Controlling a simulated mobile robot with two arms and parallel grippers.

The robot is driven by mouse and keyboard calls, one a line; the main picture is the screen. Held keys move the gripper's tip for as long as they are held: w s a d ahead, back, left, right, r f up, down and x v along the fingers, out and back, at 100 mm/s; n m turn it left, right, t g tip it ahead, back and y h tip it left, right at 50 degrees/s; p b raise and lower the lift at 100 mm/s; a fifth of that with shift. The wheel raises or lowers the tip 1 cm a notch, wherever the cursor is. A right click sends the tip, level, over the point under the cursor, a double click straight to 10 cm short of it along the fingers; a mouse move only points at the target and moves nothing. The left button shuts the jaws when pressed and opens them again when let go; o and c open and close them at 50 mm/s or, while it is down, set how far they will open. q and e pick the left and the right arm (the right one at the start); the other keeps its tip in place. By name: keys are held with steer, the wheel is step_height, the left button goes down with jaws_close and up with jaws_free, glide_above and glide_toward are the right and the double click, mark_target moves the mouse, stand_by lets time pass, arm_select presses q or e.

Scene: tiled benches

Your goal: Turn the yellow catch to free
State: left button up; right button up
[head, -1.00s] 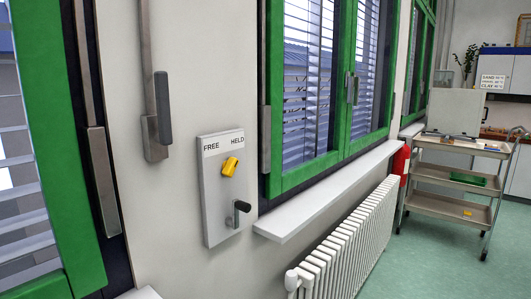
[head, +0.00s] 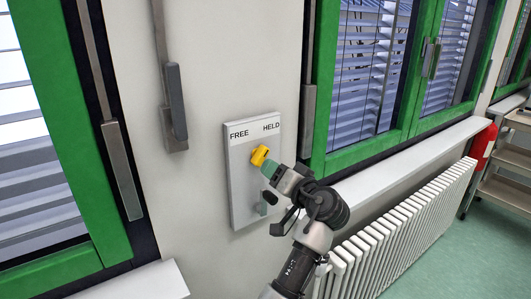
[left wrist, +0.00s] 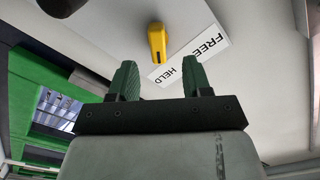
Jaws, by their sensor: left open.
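The yellow catch (head: 259,155) is on a pale panel (head: 240,185) on the wall, below the words FREE and HELD (head: 254,129). In the head view earlier it leaned toward HELD. In the left wrist view the catch (left wrist: 157,40) shows beyond the fingertips, its dark-marked end nearest the gripper. My left gripper (head: 269,168) is just in front of the catch and partly overlaps it in the head view. In the wrist view its two green fingers (left wrist: 160,80) are apart with nothing between them. Contact with the catch cannot be told. My right gripper is not in view.
Green-framed windows stand on both sides. A sill (head: 400,160) and a white radiator (head: 400,235) are at the right. A grey window handle (head: 175,100) hangs left of the panel.

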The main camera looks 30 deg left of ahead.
mark_target(261, 160)
arm_select(q)
steer(key=p+x, duration=0.1)
steer(key=x, duration=0.3)
steer(key=p+x, duration=0.1)
steer(key=x, duration=0.1)
steer(key=shift+w+p, duration=0.3)
steer(key=shift+w+a+f, duration=0.1)
steer(key=shift+w+a, duration=0.05)
steer(key=shift+a, duration=0.45)
